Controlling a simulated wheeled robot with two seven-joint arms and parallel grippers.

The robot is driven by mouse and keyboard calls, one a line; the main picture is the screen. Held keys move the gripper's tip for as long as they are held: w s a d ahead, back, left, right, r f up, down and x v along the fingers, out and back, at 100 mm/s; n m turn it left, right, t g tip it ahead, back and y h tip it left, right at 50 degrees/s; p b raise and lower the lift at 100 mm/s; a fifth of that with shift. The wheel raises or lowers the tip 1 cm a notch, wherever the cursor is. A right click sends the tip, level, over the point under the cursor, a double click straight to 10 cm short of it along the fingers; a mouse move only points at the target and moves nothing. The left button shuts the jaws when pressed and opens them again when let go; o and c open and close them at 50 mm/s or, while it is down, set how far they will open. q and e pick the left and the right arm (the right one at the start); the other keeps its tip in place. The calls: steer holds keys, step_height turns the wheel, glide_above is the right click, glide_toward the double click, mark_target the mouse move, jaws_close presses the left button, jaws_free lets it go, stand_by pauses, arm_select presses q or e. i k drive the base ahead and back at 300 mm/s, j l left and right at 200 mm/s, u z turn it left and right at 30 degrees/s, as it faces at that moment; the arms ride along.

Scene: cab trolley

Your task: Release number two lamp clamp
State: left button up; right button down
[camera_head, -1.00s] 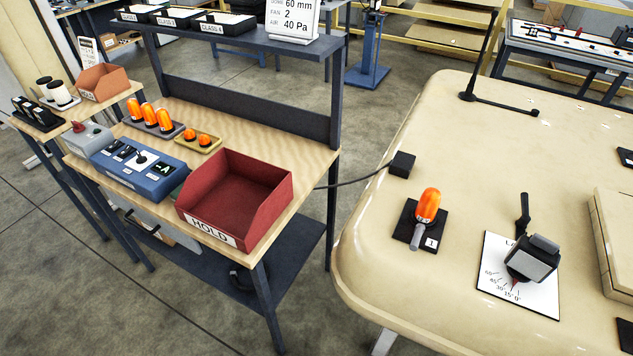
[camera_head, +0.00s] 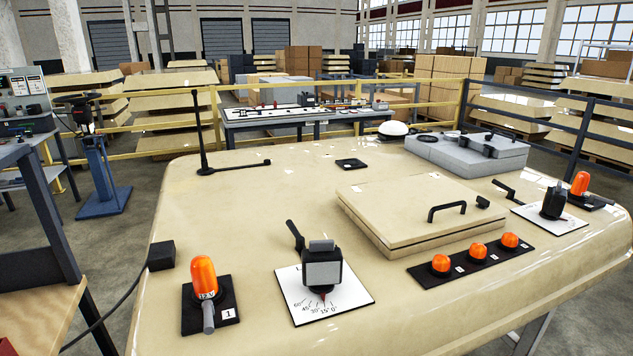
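An orange lamp (camera_head: 204,277) stands on a black base plate marked 1 at the left front of the beige roof panel (camera_head: 250,215). A grey clamp lever (camera_head: 208,318) sits at its front. A second tall orange lamp (camera_head: 580,184) stands on a black base at the far right end of the panel. Its number and the state of its clamp are too small to tell. Several small orange domes (camera_head: 478,251) sit in a row on a black strip (camera_head: 425,276) at the front right, with labels I cannot read. Neither gripper is in view.
A black device on a white angle scale (camera_head: 300,303) stands beside lamp 1, and a similar device (camera_head: 553,201) stands near the right lamp. A raised beige hatch (camera_head: 380,235) with a handle and a grey box (camera_head: 465,150) sit behind. A black antenna (camera_head: 200,130) rises at back left.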

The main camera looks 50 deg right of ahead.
mark_target(512, 193)
steer(key=z, duration=2.65)
steer(key=i+l+u, duration=0.65)
steer(key=l, duration=0.3)
steer(key=i+l+u, duration=0.45)
steer(key=l, duration=0.35)
steer(key=i+l+u, duration=0.25)
steer(key=l, duration=0.2)
steer(key=l+u, duration=0.2)
steer(key=l, duration=0.25)
steer(key=l+u, duration=0.25)
steer(key=l, duration=0.25)
steer(key=i, duration=0.05)
